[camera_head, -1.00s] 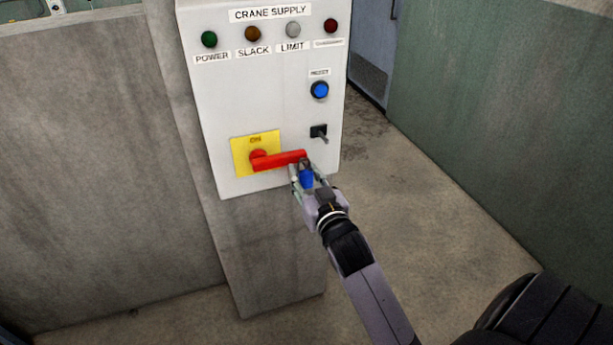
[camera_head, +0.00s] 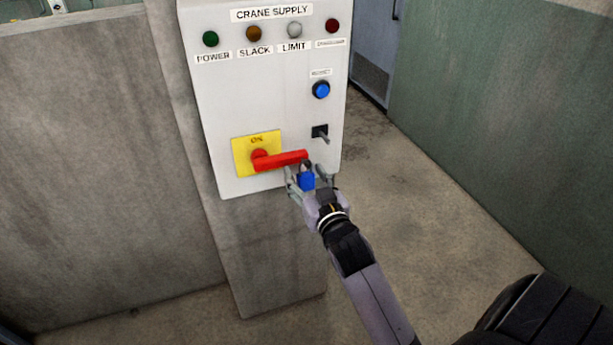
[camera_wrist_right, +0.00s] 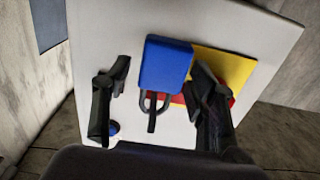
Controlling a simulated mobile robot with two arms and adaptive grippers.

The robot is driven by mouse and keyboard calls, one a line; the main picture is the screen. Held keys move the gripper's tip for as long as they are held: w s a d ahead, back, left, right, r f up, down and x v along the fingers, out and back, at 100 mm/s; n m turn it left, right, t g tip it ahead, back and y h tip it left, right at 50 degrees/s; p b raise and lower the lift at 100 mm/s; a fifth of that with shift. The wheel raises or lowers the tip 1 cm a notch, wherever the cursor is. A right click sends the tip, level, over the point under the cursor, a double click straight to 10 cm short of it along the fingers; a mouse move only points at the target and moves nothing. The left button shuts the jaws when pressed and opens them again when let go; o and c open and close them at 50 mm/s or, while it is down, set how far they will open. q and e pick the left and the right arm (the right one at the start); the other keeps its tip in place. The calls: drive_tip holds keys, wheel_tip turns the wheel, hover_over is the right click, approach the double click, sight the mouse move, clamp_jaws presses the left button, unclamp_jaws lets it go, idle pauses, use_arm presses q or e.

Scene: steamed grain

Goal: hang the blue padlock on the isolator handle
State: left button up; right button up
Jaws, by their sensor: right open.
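The blue padlock (camera_head: 307,181) is at the free end of the red isolator handle (camera_head: 281,160), its body below the handle. Its dark shackle (camera_wrist_right: 146,107) meets the handle end; the padlock appears to hang there, though I cannot see clearly how the shackle passes through. The handle points right from its yellow plate (camera_head: 242,158), marked ON. My right gripper (camera_head: 306,177) is open around the padlock. In the right wrist view its fingers (camera_wrist_right: 160,72) stand on both sides of the blue body, with a gap visible on the left. My left gripper is out of view.
The handle is on a white CRANE SUPPLY panel (camera_head: 270,100) on a concrete pillar. A black toggle switch (camera_head: 320,132) and a blue button (camera_head: 321,89) are just above my right gripper. Open floor (camera_head: 420,210) lies to the right of the pillar.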

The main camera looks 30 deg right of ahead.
drive_tip(key=shift+s, duration=0.1)
drive_tip(key=v, duration=1.1)
drive_tip(key=shift+s+a, duration=0.2)
drive_tip(key=shift+s, duration=0.2)
drive_tip(key=s+a+f+n+g+y, duration=0.1)
drive_tip(key=a+f+g, duration=0.2)
drive_tip(key=f, duration=1)
drive_tip(key=s+a+f+n+g+y, duration=0.1)
drive_tip(key=s+a+f+g+y, duration=0.1)
drive_tip(key=f, duration=1.1)
drive_tip(key=s+a+f+n+g+y, duration=0.1)
drive_tip(key=a+f+g, duration=0.2)
drive_tip(key=f, duration=1)
drive_tip(key=s+a+f+g, duration=0.1)
drive_tip(key=s+f+g, duration=0.3)
drive_tip(key=s+f, duration=0.95)
drive_tip(key=s+d+f+n+g, duration=0.1)
drive_tip(key=s+f, duration=0.3)
drive_tip(key=s, duration=0.4)
drive_tip(key=s+d+f+n+g, duration=0.1)
drive_tip(key=s+f+g, duration=0.2)
drive_tip(key=s, duration=0.6)
wheel_tip(320, 180, down, 2)
drive_tip(key=shift+d+f+g, duration=0.1)
drive_tip(key=shift+d+g, duration=0.1)
drive_tip(key=shift+g, duration=0.1)
drive_tip(key=shift+w, duration=0.1)
drive_tip(key=shift+c, duration=0.2)
